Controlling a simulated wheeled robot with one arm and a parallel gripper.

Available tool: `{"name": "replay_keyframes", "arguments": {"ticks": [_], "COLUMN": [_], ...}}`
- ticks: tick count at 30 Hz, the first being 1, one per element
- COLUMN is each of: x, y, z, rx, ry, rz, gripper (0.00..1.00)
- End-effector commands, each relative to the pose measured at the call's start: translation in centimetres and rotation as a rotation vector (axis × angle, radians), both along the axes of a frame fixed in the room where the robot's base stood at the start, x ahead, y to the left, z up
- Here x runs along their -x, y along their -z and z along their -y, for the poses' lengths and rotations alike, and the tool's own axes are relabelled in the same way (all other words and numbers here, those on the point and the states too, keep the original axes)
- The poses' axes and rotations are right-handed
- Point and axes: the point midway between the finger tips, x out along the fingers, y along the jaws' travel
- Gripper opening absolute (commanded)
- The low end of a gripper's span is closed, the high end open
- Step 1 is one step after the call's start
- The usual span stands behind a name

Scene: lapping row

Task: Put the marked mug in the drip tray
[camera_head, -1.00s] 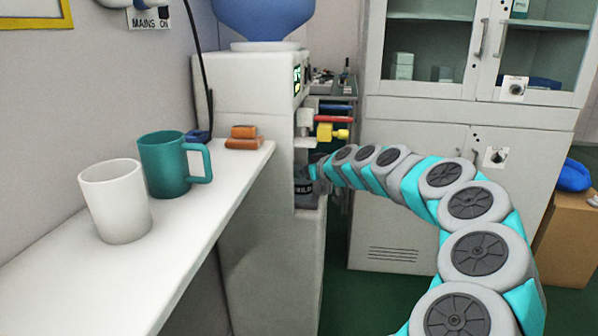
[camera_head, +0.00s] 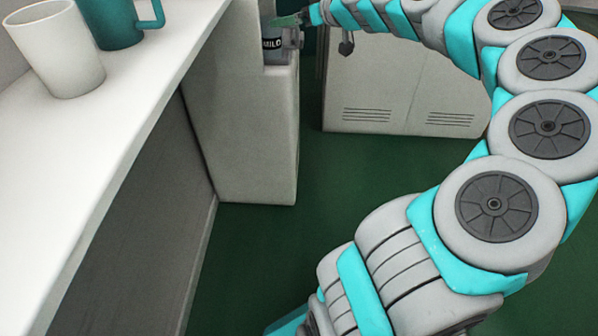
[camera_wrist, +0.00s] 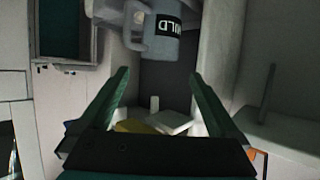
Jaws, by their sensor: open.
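The marked mug (camera_head: 273,53) is grey with a black label and white letters. It stands upright in the recess of the white dispenser (camera_head: 245,130), its top partly covered by my gripper (camera_head: 298,19). In the wrist view the mug (camera_wrist: 165,48) appears upside down beyond my fingertips, handle to the left. My gripper (camera_wrist: 160,72) is open, with nothing between its fingers, and the mug looks clear of them. The drip tray itself cannot be made out; the mug's base is at the recess floor.
A grey cabinet (camera_head: 400,95) stands behind my arm. The green floor (camera_head: 270,240) is clear between the dispenser and my arm.

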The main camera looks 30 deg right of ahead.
Motion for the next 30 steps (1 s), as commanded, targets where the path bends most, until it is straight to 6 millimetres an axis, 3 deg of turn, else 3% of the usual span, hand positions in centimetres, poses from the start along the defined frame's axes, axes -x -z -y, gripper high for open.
{"name": "replay_keyframes", "arguments": {"ticks": [2, 4, 8, 9, 11, 12, 14, 15, 18, 22, 26, 30], "x": [0.1, 0.6, 3.8, 5.6, 8.9, 11.6, 15.8, 19.0, 26.8, 35.1, 40.1, 41.8], "y": [0.0, 0.1, 1.2, 2.3, 4.1, 5.7, 8.2, 10.0, 14.0, 17.3, 18.7, 19.1], "z": [-1.4, -4.2, -13.1, -16.2, -20.3, -22.6, -25.0, -26.1, -26.8, -25.3, -23.9, -23.3], "rx": [-0.001, -0.005, -0.008, -0.005, 0.005, 0.014, 0.034, 0.050, 0.088, 0.121, 0.133, 0.133], "ry": [-0.021, -0.065, -0.192, -0.232, -0.275, -0.295, -0.295, -0.282, -0.195, -0.026, 0.108, 0.166], "rz": [-0.013, -0.047, -0.186, -0.259, -0.374, -0.466, -0.603, -0.701, -0.932, -1.160, -1.289, -1.330], "gripper": [0.97, 0.97, 0.97, 0.97, 0.97, 0.97, 0.97, 0.97, 0.97, 0.97, 0.97, 0.97]}}
